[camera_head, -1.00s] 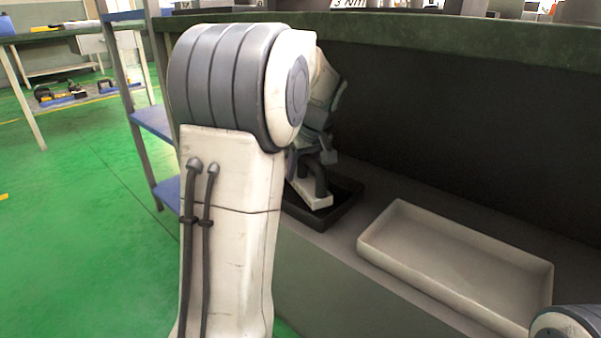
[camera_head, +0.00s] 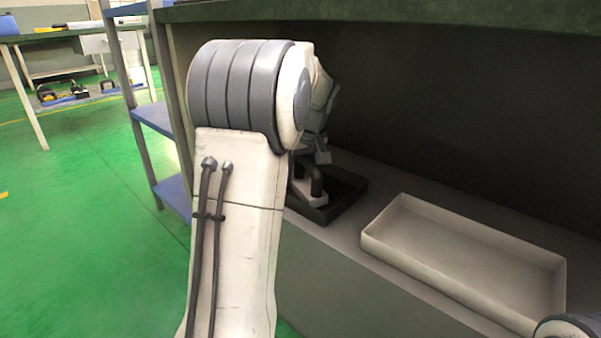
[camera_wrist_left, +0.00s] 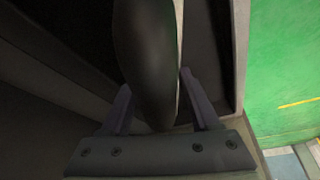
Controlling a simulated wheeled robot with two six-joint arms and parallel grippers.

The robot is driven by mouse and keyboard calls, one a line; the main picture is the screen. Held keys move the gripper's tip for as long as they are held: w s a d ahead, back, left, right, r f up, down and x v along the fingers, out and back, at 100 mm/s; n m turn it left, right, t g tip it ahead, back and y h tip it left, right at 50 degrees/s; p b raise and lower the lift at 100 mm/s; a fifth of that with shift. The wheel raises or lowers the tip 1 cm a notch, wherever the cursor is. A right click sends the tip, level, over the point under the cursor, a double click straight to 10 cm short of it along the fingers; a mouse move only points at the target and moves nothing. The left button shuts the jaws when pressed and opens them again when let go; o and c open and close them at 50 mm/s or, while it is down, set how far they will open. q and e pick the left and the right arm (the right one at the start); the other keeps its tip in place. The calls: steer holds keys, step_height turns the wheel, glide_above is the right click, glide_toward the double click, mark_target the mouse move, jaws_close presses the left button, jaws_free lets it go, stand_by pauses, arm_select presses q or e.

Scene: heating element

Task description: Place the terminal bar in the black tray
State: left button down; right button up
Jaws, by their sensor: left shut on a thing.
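The terminal bar is a pale block (camera_head: 312,197) with a black curved handle (camera_head: 316,180). In the head view it is at the left part of the black tray (camera_head: 349,202), partly hidden by my left arm. Whether it touches the tray floor I cannot tell. My left gripper (camera_head: 320,158) is above it, shut on the handle. In the left wrist view the dark handle (camera_wrist_left: 150,60) runs between the two fingers (camera_wrist_left: 160,105), with a thin pale strip beside it. My right gripper is out of view.
An empty pale tray (camera_head: 465,262) stands on the grey shelf to the right of the black tray. The dark bench top (camera_head: 430,18) overhangs the shelf. A metal rack with blue shelves (camera_head: 172,193) stands to the left, beside green floor (camera_head: 90,220).

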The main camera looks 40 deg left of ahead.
mark_target(302, 158)
arm_select(q)
steer(key=shift+c, duration=0.6)
jaws_free()
steer(key=shift+f, duration=0.1)
steer(key=p+v, duration=0.3)
steer(key=v, duration=0.1)
steer(key=shift+r, duration=0.25)
steer(key=s+d+p, duration=0.1)
steer(key=d, duration=0.2)
steer(key=s+d+p, duration=0.1)
steer(key=s+d, duration=0.1)
steer(key=d, duration=0.1)
steer(key=s+d+f+p, duration=0.1)
steer(key=d, duration=0.2)
steer(key=shift+s+d, duration=0.2)
steer(key=shift+s, duration=0.15)
steer(key=shift+s+d, duration=0.25)
steer(key=shift+d, duration=0.25)
steer(key=shift+s+f, duration=0.1)
